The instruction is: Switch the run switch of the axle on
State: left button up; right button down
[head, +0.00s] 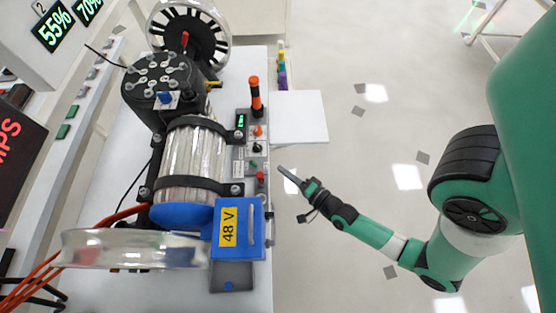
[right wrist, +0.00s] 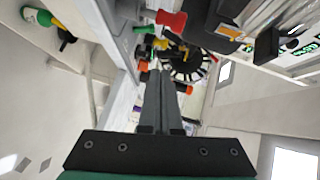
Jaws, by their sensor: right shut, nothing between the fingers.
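The axle machine has a silver motor drum (head: 192,160) and a narrow grey control panel (head: 239,155) along its right side. The panel carries an orange knob (head: 258,131), a black knob (head: 257,147), a small green part (head: 253,164) and a red knob (head: 260,177). I cannot tell which is the run switch or how it is set. My right gripper (head: 281,169) is shut and empty, just right of the panel and apart from it. Its closed fingers (right wrist: 160,78) point toward the panel in the right wrist view, where the red knob (right wrist: 171,21) shows large.
A tall orange-and-black handle (head: 256,97) rises behind the knobs. A blue box marked 48 V (head: 238,228) sits at the machine's near end. A black spoked wheel (head: 190,35) stands at the far end. A white shelf (head: 298,117) juts from the table's right edge. Open floor lies right.

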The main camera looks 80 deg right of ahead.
jog(key=v, duration=0.1)
jog(key=p+v, duration=0.1)
jog(key=v, duration=0.2)
jog(key=shift+w+r+p, duration=0.1)
jog(key=shift+r+p, duration=0.15)
jog(key=shift+p, duration=0.05)
